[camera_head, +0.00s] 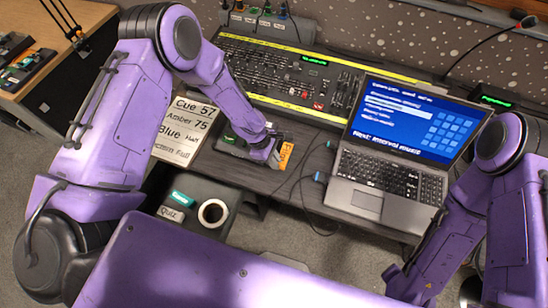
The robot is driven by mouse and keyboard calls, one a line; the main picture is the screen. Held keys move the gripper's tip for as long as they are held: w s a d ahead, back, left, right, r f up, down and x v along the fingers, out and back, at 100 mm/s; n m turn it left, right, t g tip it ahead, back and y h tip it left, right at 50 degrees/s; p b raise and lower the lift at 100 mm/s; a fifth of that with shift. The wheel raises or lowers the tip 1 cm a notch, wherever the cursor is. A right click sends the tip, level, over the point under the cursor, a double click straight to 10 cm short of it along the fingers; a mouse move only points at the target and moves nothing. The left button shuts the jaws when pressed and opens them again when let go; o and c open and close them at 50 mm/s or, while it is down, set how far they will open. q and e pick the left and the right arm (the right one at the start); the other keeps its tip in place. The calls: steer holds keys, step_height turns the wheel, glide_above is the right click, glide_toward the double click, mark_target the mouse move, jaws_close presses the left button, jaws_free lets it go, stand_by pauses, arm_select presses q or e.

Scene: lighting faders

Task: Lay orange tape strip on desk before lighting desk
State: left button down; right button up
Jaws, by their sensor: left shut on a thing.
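The lighting desk (335,91) is a long black console with rows of faders and yellow edges, at the back of the dark desk (308,139). The orange tape strip (286,156) shows upright at the fingertips of my left gripper (271,150), just in front of the console. My left gripper is shut on the strip and partly hides it. Whether the strip touches the desk top, I cannot tell.
A cue sheet (186,130) lies left of my left gripper. An open laptop (395,150) stands to the right, with a cable beside it. A white mug (213,212) stands on a lower dark surface in front. A gooseneck lamp (490,45) rises at the back right.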

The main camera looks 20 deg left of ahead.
arm_select(q)
steer(key=shift+f, duration=0.3)
steer(key=c, duration=1.2)
jaws_free()
steer(key=shift+r, duration=0.1)
steer(key=shift+w+r, duration=0.1)
steer(key=shift+r, duration=0.15)
steer(key=b+v, duration=0.1)
steer(key=v, duration=1)
steer(key=shift+a+r, duration=0.25)
steer(key=shift+r, duration=0.1)
